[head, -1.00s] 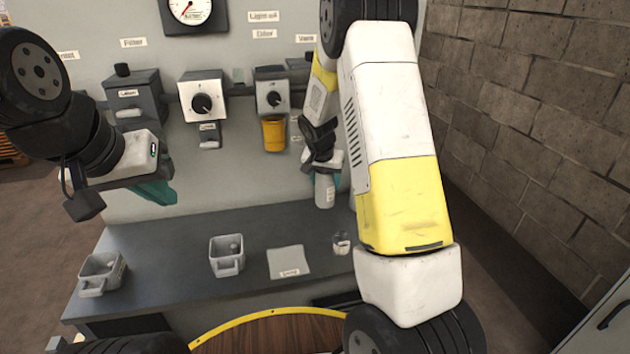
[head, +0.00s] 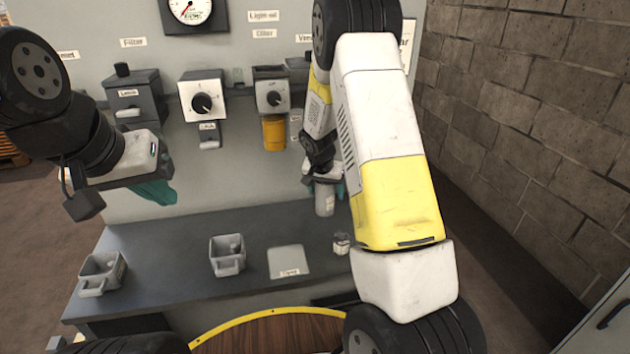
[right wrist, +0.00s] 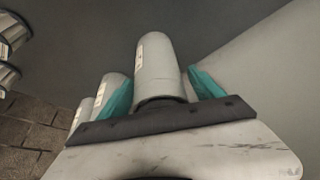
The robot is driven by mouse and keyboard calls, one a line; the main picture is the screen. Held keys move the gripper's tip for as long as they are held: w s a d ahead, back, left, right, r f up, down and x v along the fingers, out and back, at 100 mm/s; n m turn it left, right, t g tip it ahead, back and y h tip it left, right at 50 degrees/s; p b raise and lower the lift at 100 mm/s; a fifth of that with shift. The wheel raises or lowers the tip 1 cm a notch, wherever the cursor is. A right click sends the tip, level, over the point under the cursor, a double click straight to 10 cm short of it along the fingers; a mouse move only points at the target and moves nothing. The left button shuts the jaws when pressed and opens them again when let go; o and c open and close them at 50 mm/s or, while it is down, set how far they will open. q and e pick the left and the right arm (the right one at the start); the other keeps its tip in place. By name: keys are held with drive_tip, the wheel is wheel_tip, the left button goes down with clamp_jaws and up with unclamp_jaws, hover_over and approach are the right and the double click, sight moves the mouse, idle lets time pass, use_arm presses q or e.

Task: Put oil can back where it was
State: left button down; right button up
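A pale grey cylindrical can (head: 325,200) with a label, which looks like the oil can, is between the teal fingers of my right gripper (head: 326,182), near the back right of the bench.
The dark bench (head: 180,250) holds a grey square container (head: 227,262), another (head: 98,278) at left, a labelled pale plate (head: 289,264) and a small jar (head: 341,243). More cylinders (right wrist: 108,92) show beside my right gripper.

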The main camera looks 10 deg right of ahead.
drive_tip(key=shift+r, duration=0.1)
drive_tip(key=s+a+r+n+t+y, duration=0.1)
drive_tip(key=s+r, duration=0.9)
drive_tip(key=r, duration=0.2)
drive_tip(key=s+a+r+n+y, duration=0.2)
drive_tip(key=s+r, duration=0.7)
drive_tip(key=r, duration=0.3)
drive_tip(key=s+a+r+n, duration=0.1)
drive_tip(key=s, duration=0.6)
drive_tip(key=s+a+r+n+t+y, duration=0.1)
drive_tip(key=s+r+n, duration=0.1)
drive_tip(key=s, duration=0.5)
drive_tip(key=shift+s+a, duration=0.25)
